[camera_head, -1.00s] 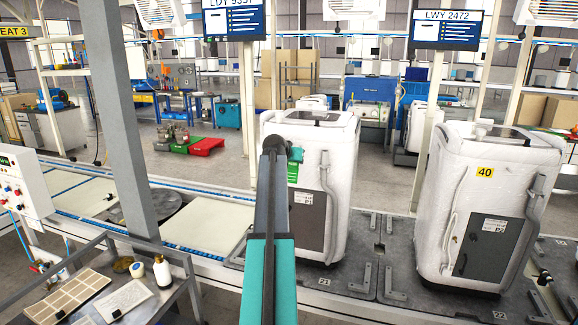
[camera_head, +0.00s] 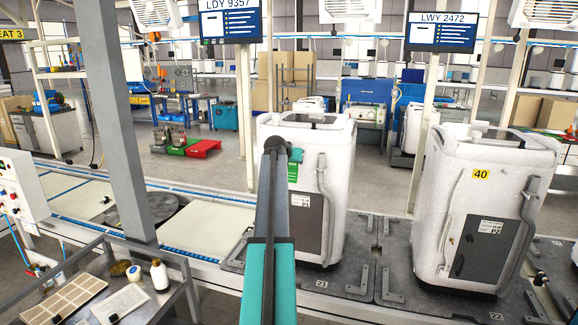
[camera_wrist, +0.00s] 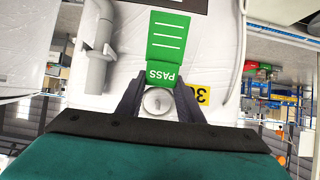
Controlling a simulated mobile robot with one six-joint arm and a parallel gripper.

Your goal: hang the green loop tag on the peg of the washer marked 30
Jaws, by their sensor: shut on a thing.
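The washer marked 30 is the white machine (camera_head: 336,150) behind my arm in the head view. Its yellow label (camera_wrist: 203,95) shows upside down in the wrist view, partly covered by a finger. My gripper (camera_wrist: 159,88) is shut on the green tag (camera_wrist: 165,45), which reads PASS and lies in front of the washer's white face. The tag also shows beside the arm's end in the head view (camera_head: 293,171). A round pale knob, probably the peg (camera_wrist: 158,102), shows between the fingers. Whether the tag's loop is around it I cannot tell.
A second white washer (camera_head: 481,200), marked 40, stands to the right. A grey pipe (camera_wrist: 98,45) runs down the near washer's face beside the tag. A grey post (camera_head: 119,120) and a metal cart (camera_head: 182,278) stand at the left.

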